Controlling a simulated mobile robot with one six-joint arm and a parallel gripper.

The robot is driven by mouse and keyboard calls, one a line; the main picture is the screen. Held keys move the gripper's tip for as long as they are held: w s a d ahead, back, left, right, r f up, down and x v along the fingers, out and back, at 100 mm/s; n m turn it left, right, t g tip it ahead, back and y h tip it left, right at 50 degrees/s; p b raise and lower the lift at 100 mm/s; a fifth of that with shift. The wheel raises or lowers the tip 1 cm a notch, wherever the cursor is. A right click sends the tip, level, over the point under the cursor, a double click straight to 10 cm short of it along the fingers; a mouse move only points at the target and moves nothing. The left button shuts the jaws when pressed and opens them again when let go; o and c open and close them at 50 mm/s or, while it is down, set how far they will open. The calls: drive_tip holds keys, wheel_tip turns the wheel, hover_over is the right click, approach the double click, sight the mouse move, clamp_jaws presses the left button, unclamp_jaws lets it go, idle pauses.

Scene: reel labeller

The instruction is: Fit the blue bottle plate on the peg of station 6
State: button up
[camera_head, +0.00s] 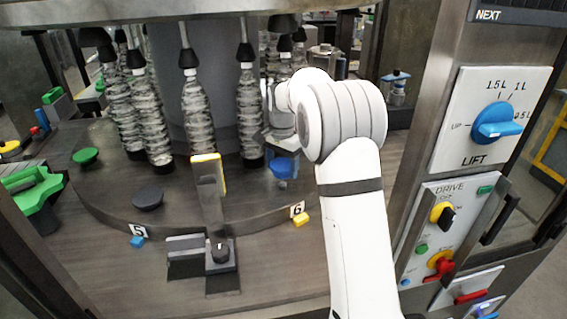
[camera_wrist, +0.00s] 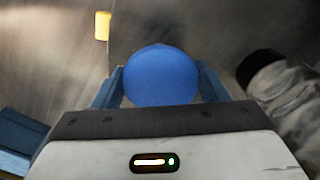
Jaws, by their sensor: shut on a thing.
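The blue bottle plate (camera_head: 284,169) is a round disc near the right edge of the dark turntable. My gripper (camera_head: 281,147) is shut on it; in the wrist view the blue plate (camera_wrist: 161,76) sits between the two blue fingers of my gripper (camera_wrist: 161,88). The station 6 label (camera_head: 297,209) is on the turntable rim, just below the plate in the head view. I cannot see the peg of station 6, and I cannot tell whether the plate touches the turntable.
Clear bottles (camera_head: 250,110) hang from dark heads behind and left of the plate; one bottle (camera_wrist: 285,95) is close on the right in the wrist view. A yellow block (camera_head: 301,220) lies beside label 6. A yellow-topped post (camera_head: 208,175) stands left. Green (camera_head: 85,156) and dark (camera_head: 148,197) plates sit further left.

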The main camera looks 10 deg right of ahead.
sight(282, 183)
drive_tip(key=shift+f, duration=0.5)
drive_tip(key=shift+f+b, duration=1.3)
drive_tip(key=shift+f, duration=0.6)
drive_tip(key=o, duration=1.1)
drive_tip(key=shift+r, duration=0.1)
wheel_tip(282, 183, up, 7)
drive_tip(key=shift+b, duration=0.6)
drive_tip(key=shift+r, duration=0.3)
